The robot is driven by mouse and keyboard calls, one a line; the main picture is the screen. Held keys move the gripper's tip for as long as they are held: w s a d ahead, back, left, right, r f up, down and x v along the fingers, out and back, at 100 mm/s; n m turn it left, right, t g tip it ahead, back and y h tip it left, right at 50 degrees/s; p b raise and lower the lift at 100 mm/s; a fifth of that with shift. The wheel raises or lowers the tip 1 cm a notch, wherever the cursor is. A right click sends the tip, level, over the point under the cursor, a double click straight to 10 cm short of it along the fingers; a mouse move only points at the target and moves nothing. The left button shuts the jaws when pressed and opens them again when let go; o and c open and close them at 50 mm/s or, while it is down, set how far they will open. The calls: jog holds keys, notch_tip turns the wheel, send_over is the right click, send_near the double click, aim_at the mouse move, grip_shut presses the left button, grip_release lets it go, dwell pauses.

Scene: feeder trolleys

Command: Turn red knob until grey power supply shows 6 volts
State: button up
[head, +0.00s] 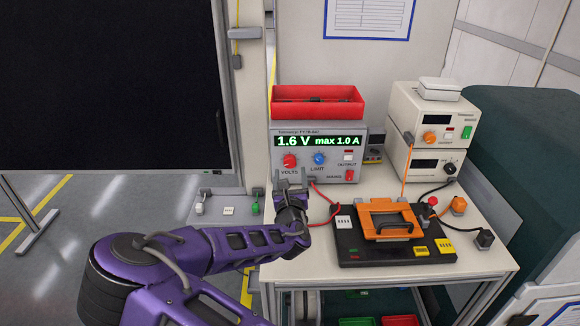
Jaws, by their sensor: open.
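The grey power supply (331,176) stands at the back left of the table, and its green display reads 1.6 V and max 1.0 A. The red knob (289,160), labelled VOLTS, is at the left of its front panel. A blue knob (319,158), labelled LIMIT, is to its right. My gripper (290,174) is open and empty, just below the red knob in the picture. Its fingers point up towards the panel. I cannot tell the exact gap to the knob; the knob's face is visible and not gripped.
A red bin (318,104) sits on the supply. A black fixture with an orange clamp frame (378,220) lies on the table (460,274) to the right. Cream instruments (432,120) are stacked behind it. A red cable (328,200) runs from the supply, close to my gripper.

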aim_at(290, 164)
jog(key=shift+w, duration=2.15)
jog(key=shift+c, duration=0.3)
grip_shut()
